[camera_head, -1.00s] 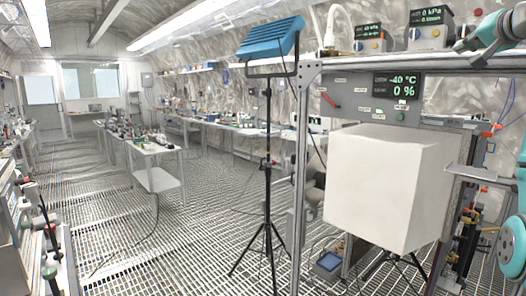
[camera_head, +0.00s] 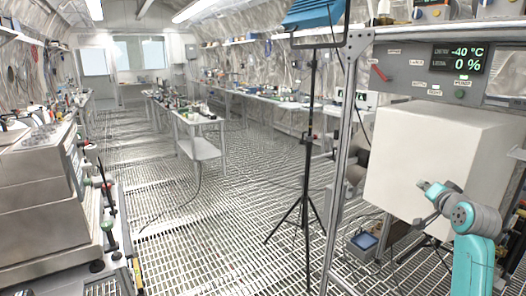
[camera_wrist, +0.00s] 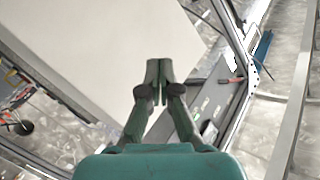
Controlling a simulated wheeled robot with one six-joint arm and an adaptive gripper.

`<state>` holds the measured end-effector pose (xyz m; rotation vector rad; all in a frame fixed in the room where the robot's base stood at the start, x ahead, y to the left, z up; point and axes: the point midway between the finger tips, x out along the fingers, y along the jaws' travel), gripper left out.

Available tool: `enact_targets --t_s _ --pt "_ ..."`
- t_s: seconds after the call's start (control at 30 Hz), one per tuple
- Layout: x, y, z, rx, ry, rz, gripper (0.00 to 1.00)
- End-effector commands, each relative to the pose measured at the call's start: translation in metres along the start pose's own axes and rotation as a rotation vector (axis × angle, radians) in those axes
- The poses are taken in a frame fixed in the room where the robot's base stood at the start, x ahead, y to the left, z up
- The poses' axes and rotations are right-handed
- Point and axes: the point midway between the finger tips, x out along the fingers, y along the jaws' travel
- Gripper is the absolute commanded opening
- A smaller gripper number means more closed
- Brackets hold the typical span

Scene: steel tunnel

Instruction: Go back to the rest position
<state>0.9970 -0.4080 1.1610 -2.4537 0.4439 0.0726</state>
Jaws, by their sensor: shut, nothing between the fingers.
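My gripper (camera_wrist: 159,68) shows in the wrist view, its two dark green fingers together and nothing between them. In that view a large pale panel lies beyond the fingertips; whether they touch it cannot be told. In the head view my teal and grey arm is at the lower right, in front of the big white box (camera_head: 430,155) below the control panel. The arm's end there is small, and its fingers cannot be made out.
A metal frame post (camera_head: 345,150) and a black tripod (camera_head: 305,150) with a blue lamp (camera_head: 315,12) stand left of the box. A control panel (camera_head: 425,70) is above it. A steel machine (camera_head: 45,190) is at the left.

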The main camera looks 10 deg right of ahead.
Motion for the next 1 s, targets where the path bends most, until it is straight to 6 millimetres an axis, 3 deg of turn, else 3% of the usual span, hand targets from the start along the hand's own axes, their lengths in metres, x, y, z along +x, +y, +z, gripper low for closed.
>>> enact_targets --t_s 0.03,0.1,0.27,0.5,0.8,1.0 --pt "-0.002 0.007 0.03 -0.004 -0.01 0.002 0.0" --pt "-0.006 0.013 0.065 -0.014 -0.016 0.002 0.0" --pt "-0.024 0.027 0.14 -0.043 -0.027 0.002 0.0" --pt "-0.068 0.044 0.243 -0.095 -0.046 -0.002 0.0" --pt "-0.148 0.059 0.351 -0.175 -0.074 -0.012 0.0" --pt "-0.212 0.066 0.406 -0.237 -0.094 -0.024 0.0"
